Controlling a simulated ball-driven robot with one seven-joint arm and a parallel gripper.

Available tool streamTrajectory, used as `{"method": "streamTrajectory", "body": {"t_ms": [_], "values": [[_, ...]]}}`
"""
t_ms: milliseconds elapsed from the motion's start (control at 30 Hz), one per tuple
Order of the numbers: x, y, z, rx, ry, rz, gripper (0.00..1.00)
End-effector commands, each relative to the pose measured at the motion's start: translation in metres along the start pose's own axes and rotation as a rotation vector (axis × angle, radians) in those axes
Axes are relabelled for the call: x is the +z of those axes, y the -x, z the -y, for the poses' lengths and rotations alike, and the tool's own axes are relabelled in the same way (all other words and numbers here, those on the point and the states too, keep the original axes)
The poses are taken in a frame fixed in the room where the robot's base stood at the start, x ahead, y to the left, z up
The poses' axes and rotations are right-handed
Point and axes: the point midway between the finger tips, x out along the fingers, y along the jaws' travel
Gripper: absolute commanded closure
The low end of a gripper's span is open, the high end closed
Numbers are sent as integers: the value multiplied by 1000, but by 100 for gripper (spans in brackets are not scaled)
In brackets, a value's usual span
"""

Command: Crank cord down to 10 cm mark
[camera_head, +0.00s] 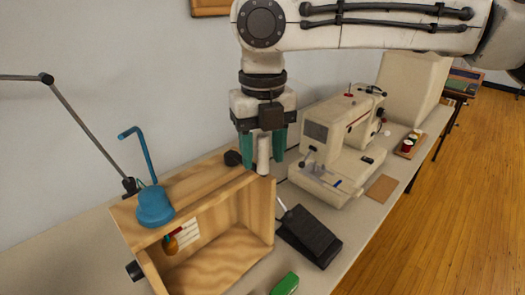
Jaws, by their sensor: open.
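An open-fronted wooden box (257,222) stands on the table. Inside it, a small orange weight-like piece (170,244) hangs in front of a pale marked card (188,233); the cord and the marks are too small to read. My gripper (263,162), with teal fingers, points down at the box's back right top corner. It is open, with a pale upright cylinder (263,155) showing between its fingers. I cannot tell whether they touch it, or whether it is the crank handle. A black knob (233,158) sits on the box top.
A blue bell-shaped piece with a bent rod (155,207) stands on the box's left. A black foot pedal (310,237) and a sewing machine (335,150) are close on the right. A green object (285,284) lies in front. A lamp arm (90,133) reaches in from the left.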

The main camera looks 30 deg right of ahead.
Motion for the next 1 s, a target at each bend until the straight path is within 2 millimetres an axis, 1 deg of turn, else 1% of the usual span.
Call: {"method": "streamTrajectory", "body": {"t_ms": [267,367,700,800,1000], "values": [[0,-2,0,1,0,1,51],[0,-2,0,1,0,1,59],[0,-2,0,1,0,1,92],[0,-2,0,1,0,0,100],[0,-2,0,1,0,0,100]]}}
